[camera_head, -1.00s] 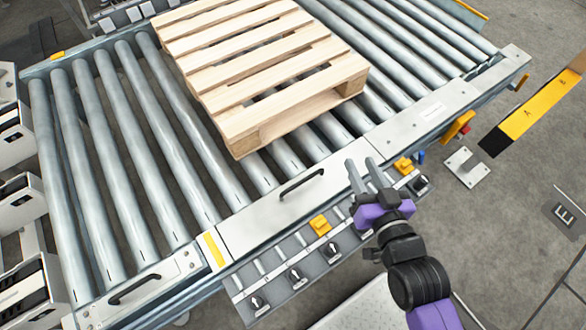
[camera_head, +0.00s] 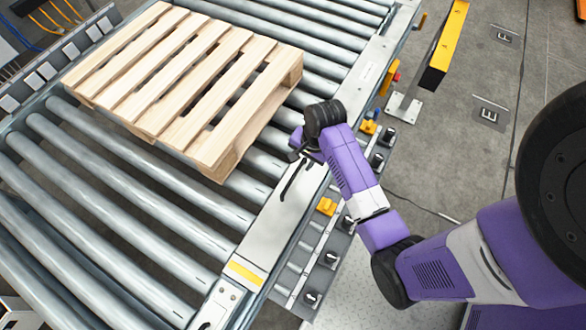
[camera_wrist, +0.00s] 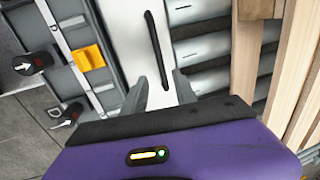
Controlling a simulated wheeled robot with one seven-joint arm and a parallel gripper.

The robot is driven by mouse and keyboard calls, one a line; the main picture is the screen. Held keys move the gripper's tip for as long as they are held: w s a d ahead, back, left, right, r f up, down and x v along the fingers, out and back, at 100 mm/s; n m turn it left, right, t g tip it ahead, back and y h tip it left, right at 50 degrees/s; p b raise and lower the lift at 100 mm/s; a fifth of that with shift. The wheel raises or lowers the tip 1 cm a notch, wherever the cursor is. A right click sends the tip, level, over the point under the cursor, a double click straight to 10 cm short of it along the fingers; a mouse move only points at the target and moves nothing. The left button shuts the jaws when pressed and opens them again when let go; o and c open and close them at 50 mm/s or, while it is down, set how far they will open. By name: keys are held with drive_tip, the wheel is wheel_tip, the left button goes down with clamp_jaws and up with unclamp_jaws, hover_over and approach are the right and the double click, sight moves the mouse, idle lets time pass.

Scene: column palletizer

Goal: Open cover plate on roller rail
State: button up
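The cover plate (camera_head: 262,236) is a pale metal plate lying flat along the near rail of the roller conveyor. Its black bar handle (camera_head: 290,181) lies lengthwise on it and shows in the wrist view (camera_wrist: 157,45). My gripper (camera_head: 299,153) is over the plate near the handle's far end, its fingers partly hidden by my wrist in the head view. In the wrist view, my gripper (camera_wrist: 162,88) is open and empty, with a finger on each side of the handle's line. The fingers appear apart from the handle; their height above it is unclear.
A wooden pallet (camera_head: 190,85) sits on the rollers (camera_head: 120,190) beside the plate. A control strip with black knobs (camera_head: 312,298) and a yellow block (camera_head: 326,206) runs along the rail's outer side.

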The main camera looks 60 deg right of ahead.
sight(297, 172)
drive_tip(key=f, duration=0.2)
drive_tip(key=w+f, duration=0.1)
drive_tip(key=f, duration=0.4)
drive_tip(key=shift+w+f, duration=0.2)
drive_tip(key=shift+w, duration=0.1)
drive_tip(key=shift+c, duration=0.2)
clamp_jaws()
drive_tip(key=shift+a, duration=0.1)
idle(0.9)
